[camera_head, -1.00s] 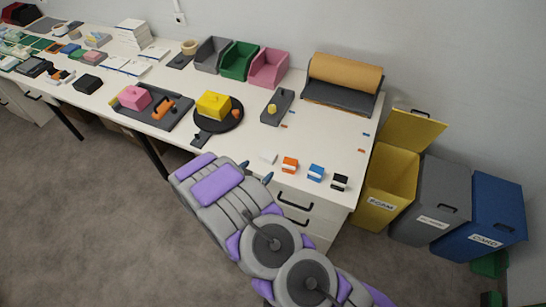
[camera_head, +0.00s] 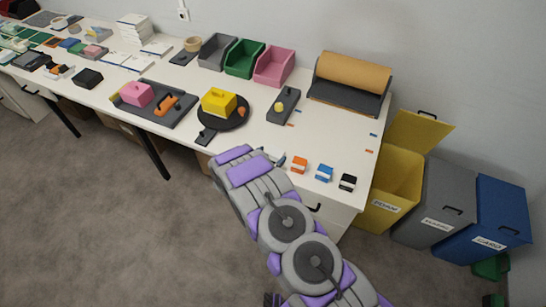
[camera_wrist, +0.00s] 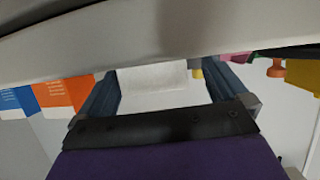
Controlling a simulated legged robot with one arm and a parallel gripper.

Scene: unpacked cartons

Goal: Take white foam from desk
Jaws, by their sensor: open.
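The white foam (camera_wrist: 152,78) is a small pale block on the desk (camera_head: 333,130). In the wrist view it lies between the two dark blue fingers of my gripper (camera_wrist: 160,88), and part of it is hidden by my wrist. The fingers are apart on either side of it, and I cannot tell whether they touch it. In the head view my gripper (camera_head: 268,158) is at the desk's front edge, and it hides most or all of the foam.
An orange-and-white box (camera_head: 299,165), a blue one (camera_head: 324,173) and a black one (camera_head: 347,182) stand right of my gripper. A black round pan (camera_head: 232,118) with a yellow block is behind left. A yellow bin (camera_head: 390,180) stands beyond the desk's right end.

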